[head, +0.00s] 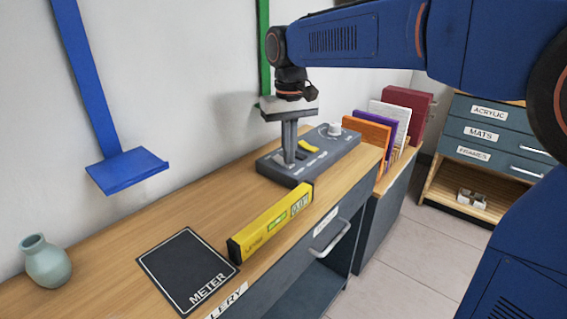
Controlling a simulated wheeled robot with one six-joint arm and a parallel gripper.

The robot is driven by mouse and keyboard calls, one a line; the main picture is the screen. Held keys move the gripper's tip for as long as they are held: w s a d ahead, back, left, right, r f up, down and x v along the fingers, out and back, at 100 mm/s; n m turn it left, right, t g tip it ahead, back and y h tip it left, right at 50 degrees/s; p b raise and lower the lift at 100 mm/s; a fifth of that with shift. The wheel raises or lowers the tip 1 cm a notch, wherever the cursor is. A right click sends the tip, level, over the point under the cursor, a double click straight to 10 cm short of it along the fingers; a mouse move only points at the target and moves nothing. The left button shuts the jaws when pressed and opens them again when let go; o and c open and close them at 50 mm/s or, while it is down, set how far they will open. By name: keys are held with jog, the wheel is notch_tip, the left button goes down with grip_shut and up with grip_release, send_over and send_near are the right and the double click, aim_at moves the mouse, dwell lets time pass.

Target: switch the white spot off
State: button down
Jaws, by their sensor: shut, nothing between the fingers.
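A grey control box (335,152) lies on the wooden counter against the wall. On its top I see a yellow switch (308,146), a pale round knob (335,129) and small white labels too fine to read. My gripper (289,157) points straight down over the left part of the box, its fingers shut and empty. The fingertips are at or just above the box top, left of the yellow switch; I cannot tell whether they touch. The fingers cover part of the panel, and I cannot make out a white switch. No lit white spot is visible.
A yellow level (270,222) lies in front of the box. A black METER mat (185,268) and a pale green vase (46,262) are to the left. A blue wall bracket (127,170) juts out above the counter. Coloured panels (372,132) stand in a rack to the right.

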jog(key=shift+r, duration=0.15)
notch_tip(320, 180, up, 7)
dwell(0.9)
jog(key=s+d+f+m+t, duration=0.1)
jog(key=s+d+f, duration=0.2)
jog(key=s+d, duration=0.35)
jog(key=s+d+f+t, duration=0.1)
jog(key=s+d+f, duration=0.3)
jog(key=s+d, duration=0.3)
jog(key=s+d+f+m+t, duration=0.2)
jog(key=s+d+f, duration=0.6)
jog(key=s+f, duration=0.4)
jog(key=shift+d+f+t, duration=0.3)
jog(key=shift+t, duration=0.1)
